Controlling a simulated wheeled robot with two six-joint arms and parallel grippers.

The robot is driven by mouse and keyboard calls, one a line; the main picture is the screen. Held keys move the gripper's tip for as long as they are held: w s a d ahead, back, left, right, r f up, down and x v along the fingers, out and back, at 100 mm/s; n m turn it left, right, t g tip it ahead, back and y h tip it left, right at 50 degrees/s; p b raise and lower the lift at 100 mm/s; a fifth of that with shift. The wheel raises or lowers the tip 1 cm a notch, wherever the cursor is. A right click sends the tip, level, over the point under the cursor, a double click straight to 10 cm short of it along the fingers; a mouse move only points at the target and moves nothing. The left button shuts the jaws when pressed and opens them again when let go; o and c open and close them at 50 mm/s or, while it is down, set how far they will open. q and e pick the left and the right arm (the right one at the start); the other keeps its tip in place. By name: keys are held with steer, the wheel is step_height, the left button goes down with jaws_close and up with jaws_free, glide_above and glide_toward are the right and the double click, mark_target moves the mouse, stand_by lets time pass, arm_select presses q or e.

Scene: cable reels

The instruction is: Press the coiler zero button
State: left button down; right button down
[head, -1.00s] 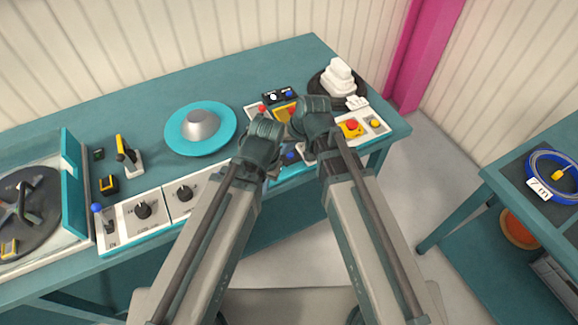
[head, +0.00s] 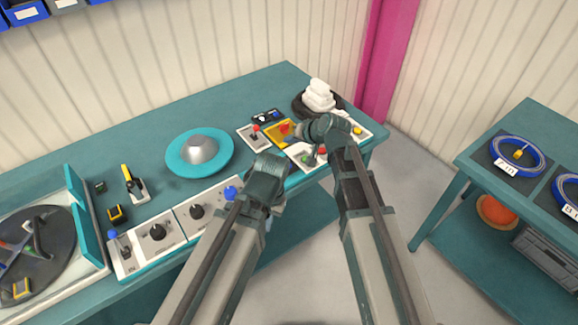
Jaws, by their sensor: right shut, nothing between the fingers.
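The control panels run along the front of the teal bench. A small black box (head: 267,116) with small light and blue spots on top stands behind a yellow panel (head: 280,133) with a red part. A white panel (head: 305,156) with a green button and a lever is in front, with a red button (head: 322,150) beside it. I cannot tell which control is the coiler zero button; no label is readable. My right gripper (head: 292,140) is shut and empty, pointing left over the yellow panel; contact cannot be told. My left gripper is hidden behind its own arm.
A turquoise disc with a grey hub (head: 200,152) lies on the bench. White blocks (head: 319,96) sit on a black round base at the back right. A red-knobbed lever panel (head: 254,137) is left of the yellow panel. A side table (head: 463,160) holds blue cable coils.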

steer(key=shift+f, duration=0.1)
steer(key=b, duration=0.9)
glide_above(290, 169)
step_height(290, 169, down, 9)
steer(key=shift+r, duration=0.15)
stand_by(1.4)
steer(key=shift+f+b, duration=0.3)
steer(key=shift+f, duration=0.1)
steer(key=shift+f+b, duration=0.45)
stand_by(0.6)
steer(key=shift+r, duration=0.1)
steer(key=shift+r+p, duration=0.8)
steer(key=shift+p, duration=0.05)
steer(key=shift+r, duration=0.1)
